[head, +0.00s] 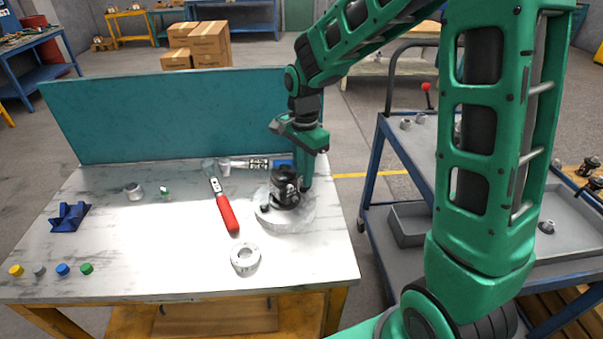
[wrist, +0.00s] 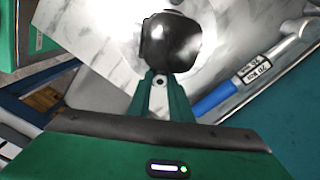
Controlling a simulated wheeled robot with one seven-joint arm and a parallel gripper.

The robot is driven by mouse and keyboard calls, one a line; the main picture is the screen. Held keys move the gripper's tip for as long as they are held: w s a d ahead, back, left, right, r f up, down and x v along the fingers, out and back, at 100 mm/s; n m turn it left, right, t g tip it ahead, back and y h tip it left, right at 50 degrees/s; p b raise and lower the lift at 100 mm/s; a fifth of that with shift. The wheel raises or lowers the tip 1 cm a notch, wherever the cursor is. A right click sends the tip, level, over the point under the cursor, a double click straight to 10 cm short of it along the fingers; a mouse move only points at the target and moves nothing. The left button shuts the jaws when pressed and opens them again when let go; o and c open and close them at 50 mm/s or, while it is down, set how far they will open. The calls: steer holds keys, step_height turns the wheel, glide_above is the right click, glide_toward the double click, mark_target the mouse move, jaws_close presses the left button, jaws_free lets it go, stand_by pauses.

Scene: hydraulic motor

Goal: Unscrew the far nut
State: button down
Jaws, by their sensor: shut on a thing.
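The dark hydraulic motor (head: 285,183) stands upright on a round pale plate (head: 268,219) at the right part of the marble table. A small dark nut (head: 265,208) shows at the base's near left side. My gripper (head: 305,187) points down at the motor's right, far side, with its fingertips low beside the motor. In the wrist view the motor's dark rounded top (wrist: 170,42) lies just beyond the close-set green fingers (wrist: 160,82). The fingers are shut on the far nut, which the fingers and motor hide.
A red-handled tool (head: 228,213) lies left of the plate, and a blue-handled hammer (wrist: 250,78) lies behind the motor. A metal ring (head: 245,270) lies in front. A teal panel (head: 180,115) closes the table's back. A blue cart (head: 385,200) stands right.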

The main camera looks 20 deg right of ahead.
steer(key=n, duration=0.4)
steer(key=shift+n, duration=0.3)
steer(key=c, duration=1.9)
jaws_free()
steer(key=shift+o, duration=0.2)
steer(key=m, duration=1)
